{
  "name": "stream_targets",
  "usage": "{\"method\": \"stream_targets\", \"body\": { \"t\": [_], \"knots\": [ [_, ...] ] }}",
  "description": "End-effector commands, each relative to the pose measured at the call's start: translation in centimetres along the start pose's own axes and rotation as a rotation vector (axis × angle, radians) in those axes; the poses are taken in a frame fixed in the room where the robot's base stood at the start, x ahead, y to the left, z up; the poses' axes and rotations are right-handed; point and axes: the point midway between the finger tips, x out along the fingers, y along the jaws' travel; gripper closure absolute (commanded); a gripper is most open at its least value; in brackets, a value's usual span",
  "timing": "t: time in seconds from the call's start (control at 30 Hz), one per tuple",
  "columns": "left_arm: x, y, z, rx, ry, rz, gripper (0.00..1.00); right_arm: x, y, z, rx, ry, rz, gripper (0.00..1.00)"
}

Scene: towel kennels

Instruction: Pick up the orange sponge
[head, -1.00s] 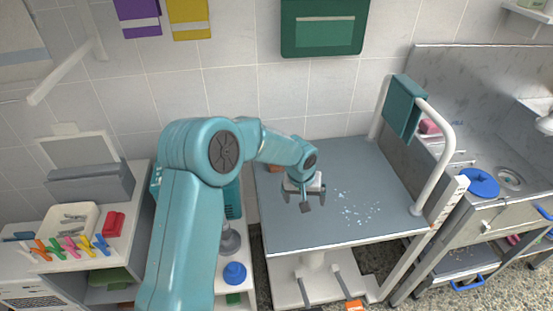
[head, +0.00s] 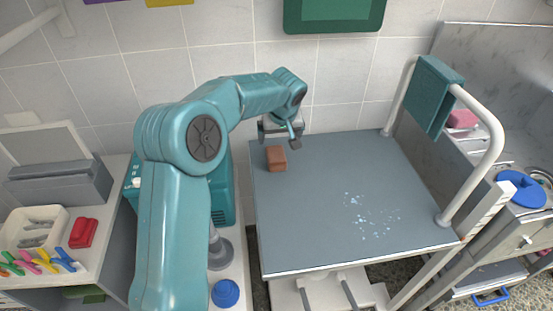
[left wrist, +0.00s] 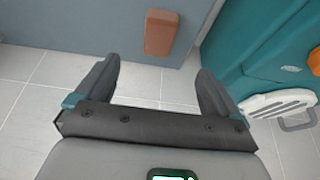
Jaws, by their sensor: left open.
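The orange sponge (head: 276,158), a small brownish-orange block, lies on the grey table (head: 330,215) near its back left corner. It also shows in the left wrist view (left wrist: 159,32), at the top middle beyond my fingertips. My left gripper (head: 281,139) is above the table's back left part, close to the sponge in the head view. In the left wrist view its two dark fingers (left wrist: 158,68) are spread apart with nothing between them, and the sponge is clear of them. My right gripper is in neither view.
A white rail (head: 490,150) with a teal towel (head: 434,92) stands at the table's right side. White specks (head: 368,216) lie on the tabletop. A sink unit is at the right. A white tray (head: 22,248) and a red object (head: 83,233) are at the left.

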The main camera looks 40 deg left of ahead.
Motion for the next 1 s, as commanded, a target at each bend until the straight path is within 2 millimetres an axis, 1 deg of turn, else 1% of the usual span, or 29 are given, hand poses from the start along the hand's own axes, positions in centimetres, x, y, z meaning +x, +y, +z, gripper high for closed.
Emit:
{"method": "stream_targets", "body": {
  "t": [0.07, 0.13, 0.4, 0.5, 0.73, 0.9, 1.0],
  "knots": [
    [0.6, -0.1, 0.2, 0.001, 0.000, -0.001, 0.04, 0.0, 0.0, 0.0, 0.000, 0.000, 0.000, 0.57],
    [1.8, -0.1, 0.4, 0.002, -0.003, -0.003, 0.04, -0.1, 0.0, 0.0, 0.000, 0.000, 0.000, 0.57],
    [7.9, -0.1, 0.7, 0.001, -0.004, -0.002, 0.04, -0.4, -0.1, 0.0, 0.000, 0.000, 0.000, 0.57],
    [9.6, -0.1, 0.7, 0.002, -0.002, -0.001, 0.04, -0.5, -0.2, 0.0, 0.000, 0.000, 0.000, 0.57],
    [11.5, 0.0, 0.4, 0.001, -0.001, 0.000, 0.04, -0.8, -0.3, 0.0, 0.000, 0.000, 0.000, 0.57],
    [14.3, 0.0, 0.0, 0.000, -0.002, -0.001, 0.04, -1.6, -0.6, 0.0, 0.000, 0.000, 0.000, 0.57],
    [15.6, 0.0, -0.1, 0.001, -0.001, 0.000, 0.04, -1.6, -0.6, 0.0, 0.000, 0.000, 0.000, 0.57]
  ]
}}
